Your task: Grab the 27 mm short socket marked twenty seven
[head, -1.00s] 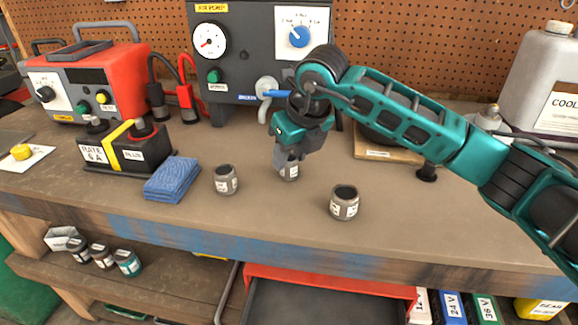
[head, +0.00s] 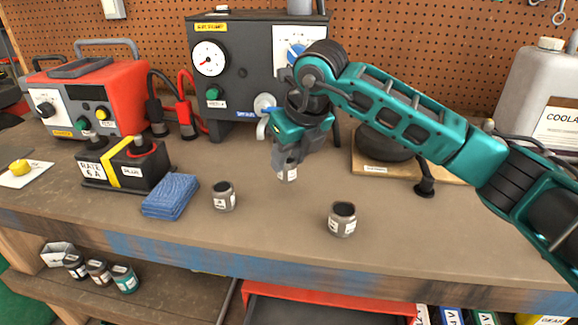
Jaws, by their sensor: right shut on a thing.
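My right gripper (head: 287,160) is shut on a small grey socket (head: 289,175) with a white label, above the middle of the workbench. The fingers hide the upper part of this socket, and its marking is too small to read. A second grey socket (head: 223,197) stands upright on the bench to the left, beside a folded blue cloth. A third, slightly larger-looking grey socket (head: 342,219) stands upright to the right and nearer the front edge. Their label markings cannot be read either. My left gripper is not in view.
The blue cloth (head: 170,195), a black battery (head: 127,163) and a red charger (head: 90,98) stand left. A grey gauge box (head: 240,80) stands behind the gripper. A coolant jug (head: 545,95) is at right. Several small containers (head: 98,270) sit on the lower shelf. The front bench middle is clear.

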